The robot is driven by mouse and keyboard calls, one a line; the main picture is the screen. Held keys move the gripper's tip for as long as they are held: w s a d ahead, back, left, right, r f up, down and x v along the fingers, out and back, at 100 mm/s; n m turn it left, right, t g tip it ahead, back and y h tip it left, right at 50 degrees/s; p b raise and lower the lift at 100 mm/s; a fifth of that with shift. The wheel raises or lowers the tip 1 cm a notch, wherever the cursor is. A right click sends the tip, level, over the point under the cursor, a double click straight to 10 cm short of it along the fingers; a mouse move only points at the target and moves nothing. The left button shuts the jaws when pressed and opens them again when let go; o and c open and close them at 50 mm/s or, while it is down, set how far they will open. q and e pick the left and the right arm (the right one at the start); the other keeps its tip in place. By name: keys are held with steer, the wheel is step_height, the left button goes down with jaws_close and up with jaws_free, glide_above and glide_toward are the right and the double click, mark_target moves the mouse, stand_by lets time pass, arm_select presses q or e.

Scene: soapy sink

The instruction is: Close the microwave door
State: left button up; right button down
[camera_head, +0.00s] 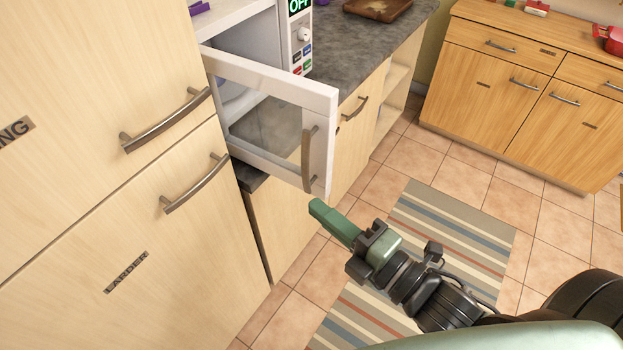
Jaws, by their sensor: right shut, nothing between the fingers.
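The white microwave (262,42) stands on the dark counter in the upper middle. Its door (270,77) is open and sticks out toward me over the counter edge, with a glass pane and a metal handle (308,158) at its free edge. My right gripper (315,206) is shut and empty. In the picture its green tip is just below the door's lower free corner; I see no clear contact with the door. My left gripper is not in view.
Tall wooden cabinets (100,110) with metal handles fill the left. The counter (350,45) holds a wooden tray (377,9). A striped rug (455,235) lies on the tiled floor. Another wooden cabinet (520,85) with a red pot (612,40) stands at upper right.

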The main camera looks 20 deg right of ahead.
mark_target(309, 180)
steer(key=w+p, duration=0.2)
steer(key=w, duration=0.5)
steer(key=shift+w+a+p, duration=0.1)
steer(key=shift+w+p, duration=0.1)
steer(key=shift+p, duration=0.1)
steer(key=shift+w+d, duration=0.15)
steer(key=shift+d, duration=0.1)
